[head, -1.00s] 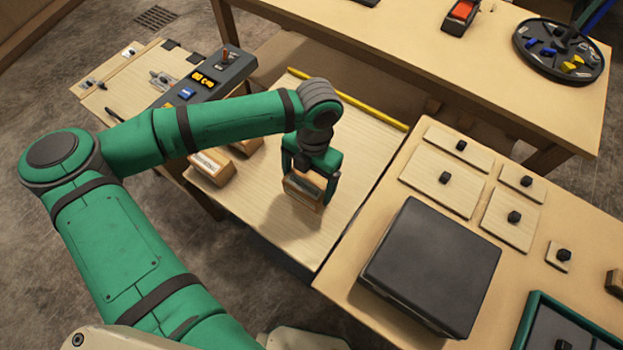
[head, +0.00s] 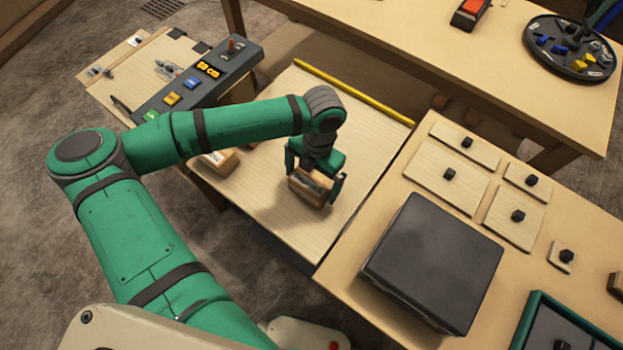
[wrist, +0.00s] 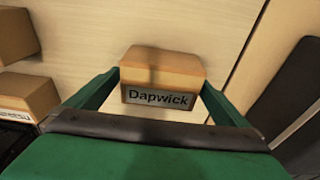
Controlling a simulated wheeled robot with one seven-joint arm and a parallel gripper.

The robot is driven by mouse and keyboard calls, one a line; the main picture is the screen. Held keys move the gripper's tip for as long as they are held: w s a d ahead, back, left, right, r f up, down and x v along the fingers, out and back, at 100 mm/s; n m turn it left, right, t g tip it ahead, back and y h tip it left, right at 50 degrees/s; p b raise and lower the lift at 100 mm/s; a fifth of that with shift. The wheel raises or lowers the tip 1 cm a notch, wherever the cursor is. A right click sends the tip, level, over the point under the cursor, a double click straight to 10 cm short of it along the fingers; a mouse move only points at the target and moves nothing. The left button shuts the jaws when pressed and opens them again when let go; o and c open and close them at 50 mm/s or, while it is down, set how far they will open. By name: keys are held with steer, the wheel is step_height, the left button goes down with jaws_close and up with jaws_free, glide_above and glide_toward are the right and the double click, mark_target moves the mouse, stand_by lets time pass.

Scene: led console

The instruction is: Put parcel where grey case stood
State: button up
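A small brown cardboard parcel (head: 310,188) is between the two fingers of my gripper (head: 315,177), above the wooden table on the left. In the wrist view the parcel (wrist: 162,72) carries a grey label reading "Dapwick". The fingers of my gripper (wrist: 162,80) reach both its sides with no clear gap, so it looks gripped. I cannot tell how high its underside is. A large, flat, dark grey case (head: 432,262) lies on the table to the right, apart from my gripper. The case's edge shows at the right of the wrist view (wrist: 290,90).
Another cardboard box (head: 218,160) is partly hidden by my arm; the wrist view shows two at left (wrist: 22,98). A console with coloured buttons (head: 200,85) stands behind. A yellow bar (head: 350,90) edges the table. Knobbed wooden plates (head: 447,175) lie beyond the case.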

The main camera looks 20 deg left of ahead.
mark_target(315, 175)
steer(key=shift+r, duration=0.1)
steer(key=r, duration=0.3)
steer(key=w+r, duration=0.1)
steer(key=r, duration=0.6)
steer(key=shift+w+d+r, duration=0.2)
steer(key=shift+w+r, duration=0.1)
steer(key=shift+d+r, duration=0.1)
steer(key=shift+r, duration=0.6)
steer(key=shift+w, duration=0.1)
